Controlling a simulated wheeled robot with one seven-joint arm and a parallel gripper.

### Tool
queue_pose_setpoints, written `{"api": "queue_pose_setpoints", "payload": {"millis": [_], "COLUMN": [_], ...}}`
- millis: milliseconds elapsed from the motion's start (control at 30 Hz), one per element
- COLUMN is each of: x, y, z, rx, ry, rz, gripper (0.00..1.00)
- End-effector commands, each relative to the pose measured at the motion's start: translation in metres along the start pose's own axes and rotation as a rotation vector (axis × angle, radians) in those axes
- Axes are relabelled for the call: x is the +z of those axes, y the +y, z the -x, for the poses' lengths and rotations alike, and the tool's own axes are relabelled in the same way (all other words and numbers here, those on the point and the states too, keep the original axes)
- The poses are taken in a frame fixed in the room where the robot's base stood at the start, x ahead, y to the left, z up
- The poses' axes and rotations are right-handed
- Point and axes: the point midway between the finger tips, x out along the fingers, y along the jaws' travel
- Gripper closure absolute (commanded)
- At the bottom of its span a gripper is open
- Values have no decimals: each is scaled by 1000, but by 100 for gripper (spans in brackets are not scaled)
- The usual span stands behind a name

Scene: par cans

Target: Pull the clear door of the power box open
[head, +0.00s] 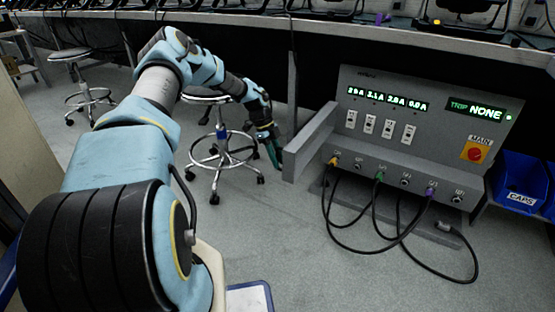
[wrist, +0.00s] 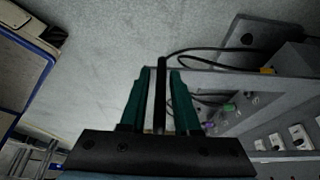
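The grey power box (head: 410,130) stands at the right in the head view, its lit displays and switches uncovered. A panel that looks like its door (head: 312,142) juts out from the box's left side, swung away from the front. My gripper (head: 275,150) is at the panel's outer end. In the wrist view, the two teal fingers of my gripper (wrist: 161,75) stand either side of a dark upright bar (wrist: 160,95), likely the door's handle. Narrow gaps show between bar and fingers. The door's edge (wrist: 215,78) runs right from there.
Cables (head: 375,240) hang from the front sockets of the box. A blue bin (head: 520,183) is right of it. A wheeled stool (head: 220,160) stands behind my gripper, another stool (head: 75,70) farther left. The floor below the door is clear.

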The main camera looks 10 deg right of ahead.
Motion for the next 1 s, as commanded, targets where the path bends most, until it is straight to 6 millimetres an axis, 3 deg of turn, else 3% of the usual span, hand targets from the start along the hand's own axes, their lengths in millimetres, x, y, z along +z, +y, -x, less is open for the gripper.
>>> {"api": "queue_pose_setpoints", "payload": {"millis": [100,467,800,1000], "x": [0,-1,-1,0], "y": [0,-1,-1,-1], "z": [0,10,74,101], "rx": [-1,-4,-4,-3], "ry": [0,-1,-2,0], "rz": [0,-1,0,1], "gripper": [55,55,55,55]}}
